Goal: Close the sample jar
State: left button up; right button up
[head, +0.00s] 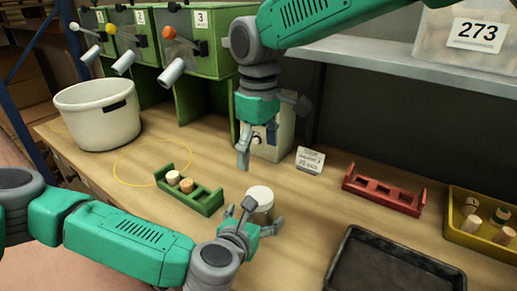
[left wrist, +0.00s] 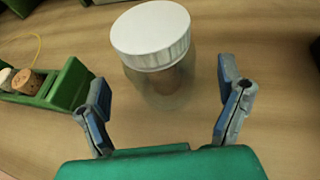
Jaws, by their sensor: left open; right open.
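The sample jar (head: 259,198) stands upright on the wooden bench, clear-walled with a white ribbed lid (left wrist: 150,35) sitting on its top. I cannot tell whether the lid is screwed tight. Something brownish shows through the jar's wall (left wrist: 172,90) in the left wrist view. My left gripper (head: 262,215) is open at the jar's near side; its two fingers (left wrist: 163,100) spread wide in the left wrist view, with the jar just beyond them, not gripped. My right gripper (head: 258,150) is open and empty, pointing down above the bench behind the jar.
A green rack (head: 205,200) with corks stands left of the jar. A red rack (head: 385,192), a dark tray (head: 345,262) and a yellow bin (head: 458,232) with corks lie right. A white pot (head: 80,118), green dispensers (head: 215,57) and a small card (head: 310,160) stand further back.

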pick_arm(q)
jog(key=v, duration=0.8)
jog(key=shift+s+a, duration=0.15)
jog(key=shift+s, duration=0.2)
jog(key=shift+s, duration=0.1)
